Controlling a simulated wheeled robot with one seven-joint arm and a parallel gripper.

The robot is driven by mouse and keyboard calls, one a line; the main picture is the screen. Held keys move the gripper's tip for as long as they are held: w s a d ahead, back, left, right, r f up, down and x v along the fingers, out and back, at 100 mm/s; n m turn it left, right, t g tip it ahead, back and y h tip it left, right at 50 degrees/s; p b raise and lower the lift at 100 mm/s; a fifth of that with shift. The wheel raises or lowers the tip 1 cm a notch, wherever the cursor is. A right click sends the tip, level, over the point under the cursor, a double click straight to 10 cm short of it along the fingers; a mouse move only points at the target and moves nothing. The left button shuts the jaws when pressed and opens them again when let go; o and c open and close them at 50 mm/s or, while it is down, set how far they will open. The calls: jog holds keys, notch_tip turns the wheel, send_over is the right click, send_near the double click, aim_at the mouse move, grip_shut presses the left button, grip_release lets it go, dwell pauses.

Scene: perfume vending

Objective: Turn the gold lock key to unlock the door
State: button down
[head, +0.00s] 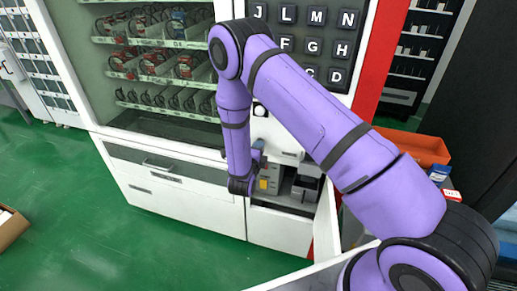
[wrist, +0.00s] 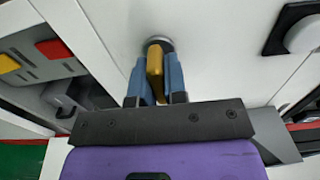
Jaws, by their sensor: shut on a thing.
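In the wrist view, the gold lock key (wrist: 154,62) sits at a round grey lock (wrist: 160,43) on a white panel (wrist: 220,35) of the machine. My gripper (wrist: 155,78) has its two blue fingers closed on either side of the key's flat head. The key head stands nearly upright in the picture, slightly tilted. In the head view, my arm reaches down to the front of the white vending machine (head: 185,185). My gripper (head: 258,152) is partly hidden there behind my arm, and the key and lock cannot be made out.
Below the display window (head: 170,125) is an open compartment (head: 297,197) with grey units inside. A white panel (head: 326,222) stands out at its right. The wrist view shows a red button (wrist: 55,49) and a yellow button (wrist: 9,63). An orange bin (head: 415,146) stands right.

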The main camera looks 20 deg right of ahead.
jog(key=c, duration=1.2)
grip_release()
jog(key=shift+o, duration=0.2)
jog(key=v, duration=1)
jog(key=shift+s+a, duration=0.2)
jog(key=shift+s, duration=0.15)
